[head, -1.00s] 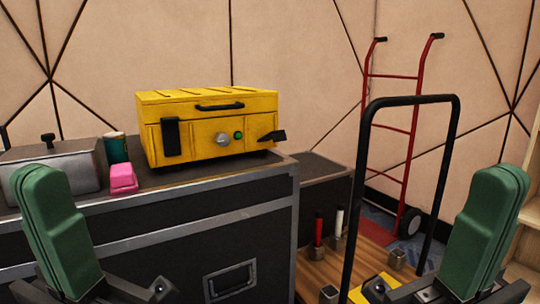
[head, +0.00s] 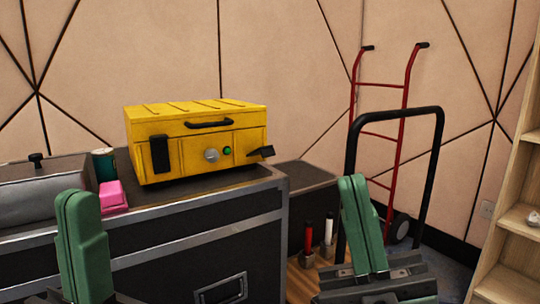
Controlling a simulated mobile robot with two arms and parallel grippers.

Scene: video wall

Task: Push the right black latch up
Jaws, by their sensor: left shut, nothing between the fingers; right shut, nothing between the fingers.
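The yellow case (head: 197,142) stands on a black flight case (head: 215,219) with metal edges. The right black latch (head: 261,152) sticks out sideways at the lower right of the case's front. The left black latch (head: 159,154) lies upright, flat against the front. My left gripper (head: 80,210) is shut and empty, low in front of the flight case's left part. My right gripper (head: 352,190) is shut and empty, to the right of the flight case and lower than the latch, apart from it.
A pink object (head: 113,196), a dark green can (head: 104,164) and a grey metal box (head: 40,190) stand left of the yellow case. A black cart handle (head: 437,165) and a red hand truck (head: 404,120) stand behind my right gripper. A wooden shelf (head: 515,200) is at the right edge.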

